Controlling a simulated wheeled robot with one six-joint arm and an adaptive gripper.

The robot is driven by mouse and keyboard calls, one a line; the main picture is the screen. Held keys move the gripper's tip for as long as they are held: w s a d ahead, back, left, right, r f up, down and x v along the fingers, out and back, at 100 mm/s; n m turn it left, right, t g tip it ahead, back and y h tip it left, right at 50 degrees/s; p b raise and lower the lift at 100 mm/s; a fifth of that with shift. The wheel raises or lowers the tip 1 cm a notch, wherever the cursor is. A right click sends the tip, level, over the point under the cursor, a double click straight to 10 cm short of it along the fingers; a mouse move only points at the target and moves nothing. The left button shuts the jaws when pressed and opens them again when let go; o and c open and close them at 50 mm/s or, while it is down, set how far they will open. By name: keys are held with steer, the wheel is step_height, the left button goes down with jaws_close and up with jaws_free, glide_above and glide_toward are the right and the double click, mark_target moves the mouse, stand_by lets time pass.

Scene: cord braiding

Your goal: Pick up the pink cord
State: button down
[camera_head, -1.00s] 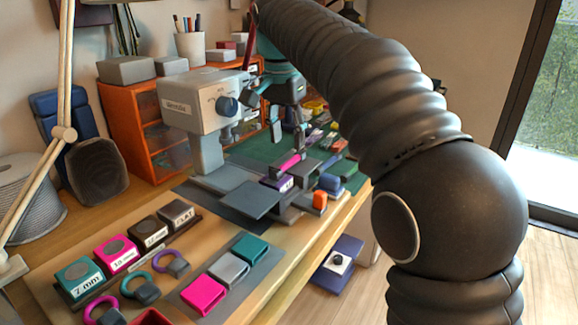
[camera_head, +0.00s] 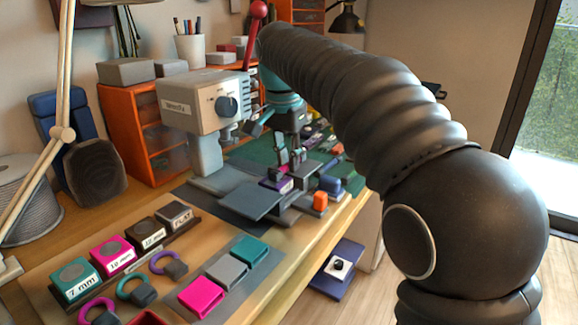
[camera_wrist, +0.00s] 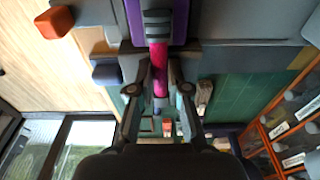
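The pink cord (camera_wrist: 159,68) shows in the wrist view as a short bright length running out from a purple-edged grey holder (camera_wrist: 151,22). My gripper (camera_wrist: 159,80) straddles the cord, with one finger on each side. The fingers look apart, with gaps between them and the cord. In the head view my gripper (camera_head: 285,160) is low over the bench, just behind a purple block with a white label (camera_head: 284,184). There the cord is mostly hidden by the fingers.
A grey press machine (camera_head: 197,103) with a red-knobbed lever (camera_head: 258,10) stands left of my arm. An orange block (camera_head: 320,201) and a blue block (camera_head: 330,183) sit near the bench's right edge. Punch blocks and coloured rings lie at the front left.

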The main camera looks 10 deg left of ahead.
steer(key=shift+r, duration=0.1)
steer(key=shift+r, duration=0.5)
steer(key=r, duration=0.2)
steer(key=d+r+p, duration=0.1)
steer(key=shift+d+r, duration=0.15)
steer(key=shift+r, duration=0.25)
steer(key=s+d+r, duration=0.1)
steer(key=d+r, duration=0.5)
steer(key=d, duration=0.4)
steer(key=s+a, duration=0.4)
steer(key=a, duration=0.3)
steer(key=s+a+p, duration=0.1)
steer(key=s+a, duration=0.2)
steer(key=a, duration=0.4)
steer(key=shift+s, duration=0.35)
steer(key=shift+w+a, duration=0.1)
steer(key=shift+a, duration=0.5)
stand_by(0.9)
stand_by(0.5)
steer(key=c, duration=1.1)
jaws_free()
